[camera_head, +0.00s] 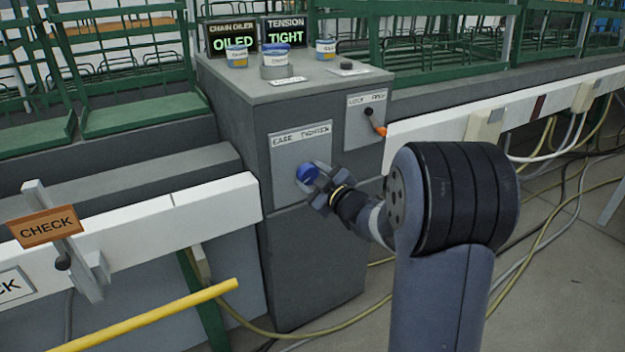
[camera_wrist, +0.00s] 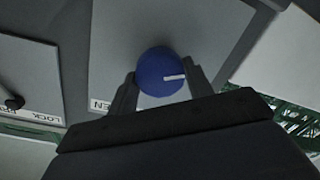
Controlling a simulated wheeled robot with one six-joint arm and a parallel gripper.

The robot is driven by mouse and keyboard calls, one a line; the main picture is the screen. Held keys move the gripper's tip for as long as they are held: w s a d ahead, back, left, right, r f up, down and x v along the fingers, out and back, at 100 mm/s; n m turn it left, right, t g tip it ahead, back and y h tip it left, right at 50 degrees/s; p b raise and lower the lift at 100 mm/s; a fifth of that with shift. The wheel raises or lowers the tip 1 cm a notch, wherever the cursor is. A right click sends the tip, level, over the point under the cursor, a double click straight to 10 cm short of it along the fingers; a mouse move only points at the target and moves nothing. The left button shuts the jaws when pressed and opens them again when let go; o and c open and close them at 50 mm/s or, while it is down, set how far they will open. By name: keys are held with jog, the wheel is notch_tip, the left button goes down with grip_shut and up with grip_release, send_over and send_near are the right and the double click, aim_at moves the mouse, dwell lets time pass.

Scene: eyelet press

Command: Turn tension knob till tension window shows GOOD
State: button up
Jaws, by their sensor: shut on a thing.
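The blue tension knob (camera_head: 307,173) sits on the front panel of the grey cabinet, under a label reading EASE and TIGHTEN (camera_head: 301,135). My gripper (camera_head: 318,186) is shut on the knob, and its fingers partly cover it in the head view. In the wrist view the knob (camera_wrist: 160,72) lies between the two fingertips (camera_wrist: 158,90), with a white pointer line aimed to the picture's right. The tension window (camera_head: 285,32) on top of the cabinet shows TIGHT.
An oiler window (camera_head: 231,38) beside it reads OILED. Several small tins (camera_head: 326,49) stand on the cabinet top (camera_head: 225,78). White rails and a yellow bar (camera_head: 150,318) flank the cabinet.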

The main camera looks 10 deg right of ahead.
dwell(0.3)
jog(key=o, duration=1)
jog(key=shift+c, duration=0.2)
jog(key=p+v, duration=0.2)
jog(key=v, duration=0.8)
jog(key=shift+s+d, duration=0.15)
jog(key=shift+s, duration=0.25)
jog(key=shift+w+f, duration=0.1)
jog(key=b+x, duration=0.2)
jog(key=x, duration=0.9)
jog(key=shift+s+d, duration=0.1)
jog(key=shift+s, duration=0.1)
